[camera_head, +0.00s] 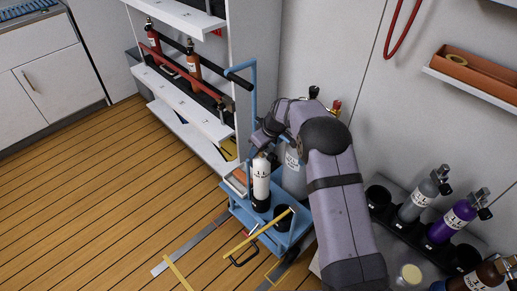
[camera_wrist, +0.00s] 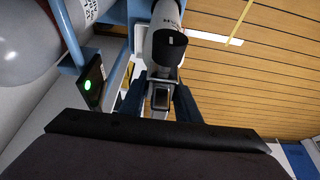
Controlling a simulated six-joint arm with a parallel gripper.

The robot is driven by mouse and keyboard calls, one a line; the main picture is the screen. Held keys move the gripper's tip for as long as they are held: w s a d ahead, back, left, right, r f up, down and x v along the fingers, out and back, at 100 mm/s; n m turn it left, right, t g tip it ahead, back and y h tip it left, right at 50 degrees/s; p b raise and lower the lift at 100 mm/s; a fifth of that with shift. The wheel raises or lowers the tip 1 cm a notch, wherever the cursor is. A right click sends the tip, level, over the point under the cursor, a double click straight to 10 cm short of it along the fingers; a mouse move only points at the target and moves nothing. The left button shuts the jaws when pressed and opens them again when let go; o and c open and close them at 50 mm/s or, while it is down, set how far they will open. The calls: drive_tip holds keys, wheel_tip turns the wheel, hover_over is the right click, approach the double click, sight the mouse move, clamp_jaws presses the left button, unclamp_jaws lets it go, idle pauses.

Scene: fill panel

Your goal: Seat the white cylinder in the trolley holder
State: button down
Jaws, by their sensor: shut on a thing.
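The white cylinder (camera_head: 261,180) stands roughly upright over the blue trolley (camera_head: 236,207) in the head view, with a black part at its foot. I cannot tell whether that is its own base or a black holder cup around it. An empty-looking black holder cup (camera_head: 283,214) is just right of it. My gripper (camera_wrist: 158,100) is shut on the valve end of the white cylinder, whose pale body (camera_wrist: 160,14) also shows in the wrist view. In the head view my fingers are mostly hidden at the cylinder's top.
A larger grey cylinder (camera_head: 293,172) stands close behind on the trolley. The blue handle frame (camera_head: 253,95) rises beside my wrist. A yellow bar (camera_head: 258,236) crosses the trolley front. A rack at right holds a grey (camera_head: 422,196) and a purple cylinder (camera_head: 452,219). Floor at left is clear.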

drive_tip(key=shift+w+f+b, duration=0.2)
drive_tip(key=shift+f+b, duration=2.35)
drive_tip(key=shift+f, duration=0.5)
idle(0.8)
drive_tip(key=c, duration=1.3)
unclamp_jaws()
drive_tip(key=shift+s, duration=0.1)
drive_tip(key=shift+o, duration=0.2)
drive_tip(key=shift+s+f, duration=0.3)
drive_tip(key=shift+f, duration=0.1)
drive_tip(key=shift+w+v, duration=0.15)
drive_tip(key=shift+v, duration=1.8)
drive_tip(key=shift+w+v, duration=0.1)
drive_tip(key=shift+v, duration=1.85)
drive_tip(key=shift+a, duration=0.15)
drive_tip(key=s+d+r+m+g+h, duration=0.1)
drive_tip(key=s+d+m, duration=0.3)
drive_tip(key=s, duration=0.8)
drive_tip(key=s+d+r+m+g+h, duration=0.15)
drive_tip(key=s+d, duration=0.35)
drive_tip(key=s, duration=0.7)
drive_tip(key=s+d+r+m+g+h, duration=0.15)
drive_tip(key=s+d+m, duration=0.3)
drive_tip(key=s, duration=0.75)
wheel_tip(320, 180, up, 22)
drive_tip(key=n+p, duration=0.1)
drive_tip(key=p, duration=2.1)
drive_tip(key=shift+w+f+t+y, duration=0.2)
drive_tip(key=shift+t+y, duration=0.1)
drive_tip(key=shift+t, duration=0.1)
